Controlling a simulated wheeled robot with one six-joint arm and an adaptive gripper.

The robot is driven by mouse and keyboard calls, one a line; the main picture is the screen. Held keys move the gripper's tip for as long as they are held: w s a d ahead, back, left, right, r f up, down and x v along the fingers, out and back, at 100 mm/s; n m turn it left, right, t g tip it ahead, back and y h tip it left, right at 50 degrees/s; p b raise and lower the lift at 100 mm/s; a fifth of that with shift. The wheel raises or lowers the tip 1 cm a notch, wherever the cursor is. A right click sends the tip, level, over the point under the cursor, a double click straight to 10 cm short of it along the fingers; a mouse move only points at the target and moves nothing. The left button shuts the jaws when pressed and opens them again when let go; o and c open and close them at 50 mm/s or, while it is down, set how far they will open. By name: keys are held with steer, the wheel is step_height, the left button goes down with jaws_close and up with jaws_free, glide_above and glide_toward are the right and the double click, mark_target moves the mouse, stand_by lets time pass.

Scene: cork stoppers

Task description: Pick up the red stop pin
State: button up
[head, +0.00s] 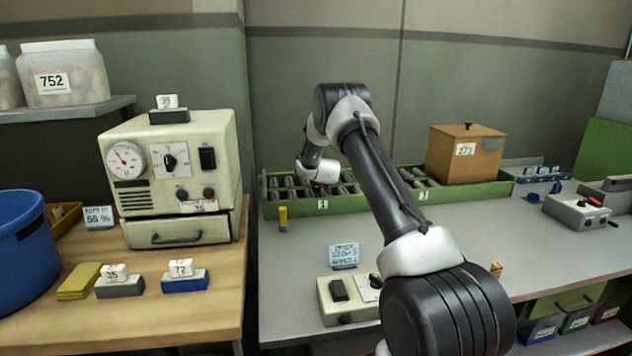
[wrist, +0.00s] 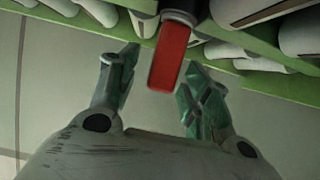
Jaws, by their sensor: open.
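The red stop pin (wrist: 170,57) shows in the wrist view as a red block with a dark upper end, at the edge of a green rail. My gripper (wrist: 161,66) is open, with one finger on each side of the red pin. Gaps show between the pin and both fingers, and I cannot tell whether the pin is fully between the pads in depth. In the head view my wrist is over the left part of the green roller tray (head: 375,204); the fingers and the red pin are hidden there.
Grey rollers (wrist: 290,35) lie close beyond the pin. A brown box (head: 464,155) stands at the tray's right end. A yellow block (head: 283,217) is at the tray's front left.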

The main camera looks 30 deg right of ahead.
jaws_close()
